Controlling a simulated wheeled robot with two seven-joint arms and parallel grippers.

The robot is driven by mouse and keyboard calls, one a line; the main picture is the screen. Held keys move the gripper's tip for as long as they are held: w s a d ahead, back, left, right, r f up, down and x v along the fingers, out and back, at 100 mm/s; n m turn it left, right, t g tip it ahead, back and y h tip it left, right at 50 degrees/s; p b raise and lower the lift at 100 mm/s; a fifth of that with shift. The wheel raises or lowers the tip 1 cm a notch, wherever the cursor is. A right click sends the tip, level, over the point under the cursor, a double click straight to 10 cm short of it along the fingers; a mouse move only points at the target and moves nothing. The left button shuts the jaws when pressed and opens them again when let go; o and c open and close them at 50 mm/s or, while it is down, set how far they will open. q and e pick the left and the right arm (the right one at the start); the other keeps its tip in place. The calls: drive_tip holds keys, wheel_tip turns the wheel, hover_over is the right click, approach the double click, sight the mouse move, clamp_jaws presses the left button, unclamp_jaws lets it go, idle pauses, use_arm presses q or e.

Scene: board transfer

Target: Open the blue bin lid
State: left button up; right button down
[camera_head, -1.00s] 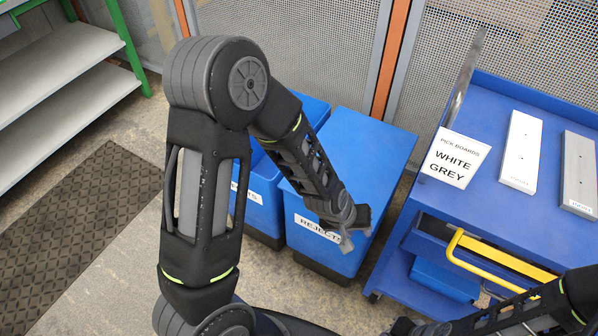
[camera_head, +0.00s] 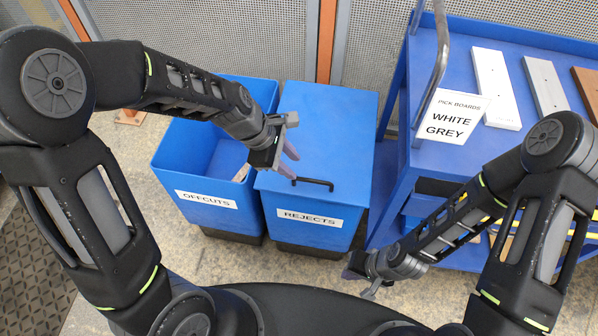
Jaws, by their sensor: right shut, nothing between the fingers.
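The blue REJECTS bin (camera_head: 300,228) stands upright with its flat blue lid (camera_head: 335,125) closed. A black bar handle (camera_head: 314,183) is on the lid near its front edge. My right gripper (camera_head: 358,280) is low in front of the cart, right of the bin. It is shut and empty.
The open OFFCUTS bin (camera_head: 202,185) stands directly left. A blue cart (camera_head: 420,165) stands to the right with white (camera_head: 495,88), grey (camera_head: 546,85) and brown boards and a sign (camera_head: 452,117). Mesh panels are behind the bins.

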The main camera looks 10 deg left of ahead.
sight(306, 180)
use_arm(q)
drive_tip(key=shift+a, duration=0.1)
drive_tip(key=shift+f, duration=0.15)
drive_tip(key=b+x, duration=0.2)
drive_tip(key=x, duration=0.4)
drive_tip(key=shift+f, duration=0.2)
drive_tip(key=shift+w+d+f, duration=0.15)
drive_tip(key=shift+d+f, duration=0.2)
drive_tip(key=shift+f, duration=0.2)
drive_tip(key=shift+c, duration=0.5)
clamp_jaws()
idle(0.4)
